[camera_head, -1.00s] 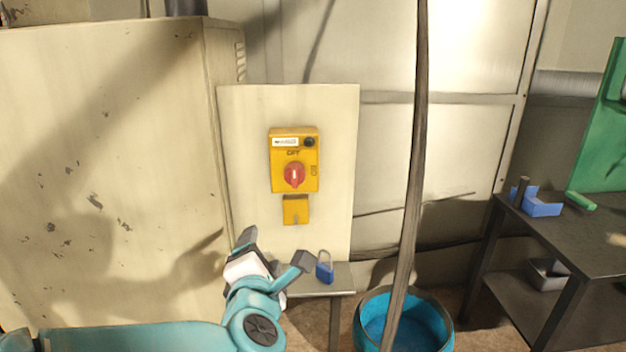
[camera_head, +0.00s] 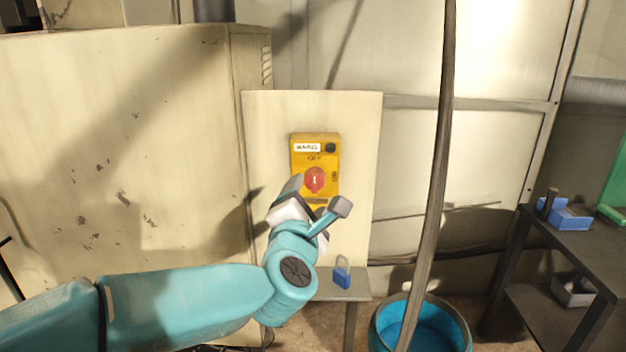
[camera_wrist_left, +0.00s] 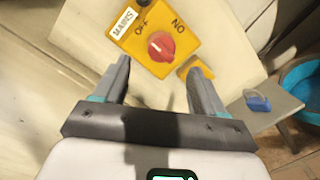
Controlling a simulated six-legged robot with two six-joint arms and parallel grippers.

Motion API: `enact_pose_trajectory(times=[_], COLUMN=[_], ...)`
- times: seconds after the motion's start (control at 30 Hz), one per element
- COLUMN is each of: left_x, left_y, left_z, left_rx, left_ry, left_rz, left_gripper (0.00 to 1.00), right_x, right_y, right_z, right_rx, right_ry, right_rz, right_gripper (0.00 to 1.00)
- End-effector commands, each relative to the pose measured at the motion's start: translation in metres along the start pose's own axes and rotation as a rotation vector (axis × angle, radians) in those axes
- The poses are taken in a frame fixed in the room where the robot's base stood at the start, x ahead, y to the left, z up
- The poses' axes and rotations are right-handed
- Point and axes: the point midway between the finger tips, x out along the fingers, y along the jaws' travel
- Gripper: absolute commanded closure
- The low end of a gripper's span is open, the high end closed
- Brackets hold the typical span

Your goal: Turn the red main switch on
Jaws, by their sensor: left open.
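The red main switch (camera_head: 315,180) is a round knob with a pale pointer mark on a yellow box (camera_head: 300,166), mounted on a cream panel (camera_head: 361,150). In the head view its pointer stands upright, toward the OFF label. The knob also shows in the left wrist view (camera_wrist_left: 161,46), beyond the fingers. My left gripper (camera_head: 318,196) is open and empty, just below and in front of the knob in the head view. In the left wrist view its two fingers (camera_wrist_left: 157,82) are spread, with the knob ahead between their lines, apart from them. My right gripper is not in view.
A blue padlock (camera_head: 342,277) stands on a small grey table (camera_head: 350,293) below the panel. A blue bucket (camera_head: 462,325) and a slanting pole (camera_head: 440,150) are to the right. A dark bench (camera_head: 585,240) stands further right. A large cream cabinet (camera_head: 120,130) is at left.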

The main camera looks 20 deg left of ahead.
Motion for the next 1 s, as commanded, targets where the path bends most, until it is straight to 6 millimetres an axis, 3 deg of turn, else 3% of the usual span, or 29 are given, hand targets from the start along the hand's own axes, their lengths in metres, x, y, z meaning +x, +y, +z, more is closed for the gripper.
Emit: enact_pose_trajectory(times=[0.1,0.3,0.7,0.77,0.87,0.9,1.0], left_x=[0.028,0.057,0.066,0.066,0.066,0.066,0.066], left_y=[0.001,0.000,-0.001,-0.001,-0.001,-0.001,-0.001], left_z=[0.002,0.002,0.001,0.001,0.002,0.002,0.002], left_rx=[0.001,0.001,0.000,0.000,0.000,0.000,0.001], left_ry=[0.002,0.001,-0.001,-0.001,-0.001,-0.001,-0.001], left_rz=[-0.001,0.000,-0.001,-0.001,0.000,0.000,0.000], left_gripper=[0.29,0.29,0.29,0.46,0.78,0.84,0.84], right_x=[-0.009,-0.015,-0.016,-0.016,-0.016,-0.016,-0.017], right_y=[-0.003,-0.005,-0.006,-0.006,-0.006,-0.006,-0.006], right_z=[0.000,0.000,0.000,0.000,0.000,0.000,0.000], right_rx=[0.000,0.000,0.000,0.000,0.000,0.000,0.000], right_ry=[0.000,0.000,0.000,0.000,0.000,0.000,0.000], right_rz=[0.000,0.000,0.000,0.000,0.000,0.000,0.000], right_gripper=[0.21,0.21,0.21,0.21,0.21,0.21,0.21])
